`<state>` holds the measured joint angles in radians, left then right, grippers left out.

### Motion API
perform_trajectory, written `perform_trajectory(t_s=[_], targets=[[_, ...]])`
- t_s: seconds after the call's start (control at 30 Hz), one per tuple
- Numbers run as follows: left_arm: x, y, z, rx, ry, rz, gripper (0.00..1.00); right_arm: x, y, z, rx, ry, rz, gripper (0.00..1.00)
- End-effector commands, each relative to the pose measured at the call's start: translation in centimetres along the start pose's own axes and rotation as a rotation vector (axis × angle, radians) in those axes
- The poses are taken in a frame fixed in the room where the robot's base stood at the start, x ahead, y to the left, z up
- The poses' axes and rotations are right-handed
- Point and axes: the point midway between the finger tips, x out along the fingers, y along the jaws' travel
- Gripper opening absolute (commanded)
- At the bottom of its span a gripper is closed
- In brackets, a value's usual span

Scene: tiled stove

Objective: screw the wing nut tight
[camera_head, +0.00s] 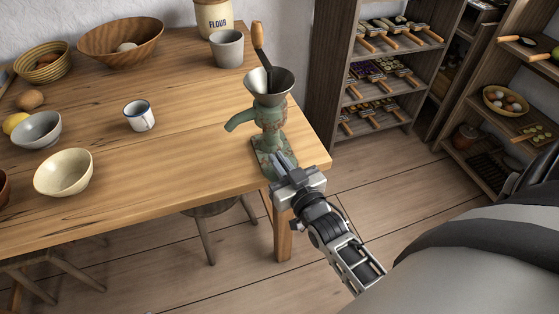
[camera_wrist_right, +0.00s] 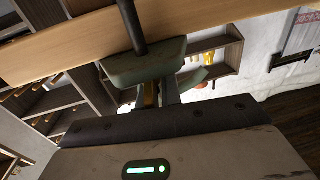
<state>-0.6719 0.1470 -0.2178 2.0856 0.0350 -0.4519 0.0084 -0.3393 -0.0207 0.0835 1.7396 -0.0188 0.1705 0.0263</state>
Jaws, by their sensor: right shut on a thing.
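A green, worn hand grinder (camera_head: 270,125) with a metal funnel and a wooden-handled crank stands at the table's right corner. My right gripper (camera_head: 282,163) is at the table edge just in front of the grinder's base. In the right wrist view, a dark rod (camera_wrist_right: 132,25) runs into a greenish clamp piece (camera_wrist_right: 145,64) beside the wooden table edge. The right gripper's fingers (camera_wrist_right: 160,92) are shut just beyond that piece, around something small. The wing nut is mostly hidden there, and its wings cannot be made out. My left gripper is not in view.
The wooden table (camera_head: 190,150) carries a white mug (camera_head: 139,116), bowls (camera_head: 64,172), a grey pot (camera_head: 227,48) and a flour jar (camera_head: 214,16). A stool (camera_head: 208,209) stands below the table. Shelves (camera_head: 340,75) stand behind, right. Floor right of the table is clear.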

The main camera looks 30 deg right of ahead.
Motion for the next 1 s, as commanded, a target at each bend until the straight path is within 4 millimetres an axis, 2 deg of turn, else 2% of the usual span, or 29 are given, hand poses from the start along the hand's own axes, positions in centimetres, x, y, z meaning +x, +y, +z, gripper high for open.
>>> perform_trajectory(t_s=[0.17,0.2,0.27,0.63,0.77,1.0], targets=[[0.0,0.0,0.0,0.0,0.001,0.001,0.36,0.0,0.0,-0.1,0.0,0.003,-0.001,0.0],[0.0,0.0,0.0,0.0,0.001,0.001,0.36,0.0,0.0,-0.1,0.0,0.003,-0.001,0.15],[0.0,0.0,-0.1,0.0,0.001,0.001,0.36,0.0,0.0,-0.1,0.0,0.003,-0.001,0.28],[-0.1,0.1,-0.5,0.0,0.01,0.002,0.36,-0.6,0.0,0.0,0.001,-0.001,-0.001,0.28],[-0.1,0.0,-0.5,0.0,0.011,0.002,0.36,-2.5,0.0,0.1,0.001,-0.003,-0.001,0.28],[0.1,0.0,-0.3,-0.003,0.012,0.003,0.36,-8.3,0.0,0.2,0.001,-0.005,-0.001,0.28]])
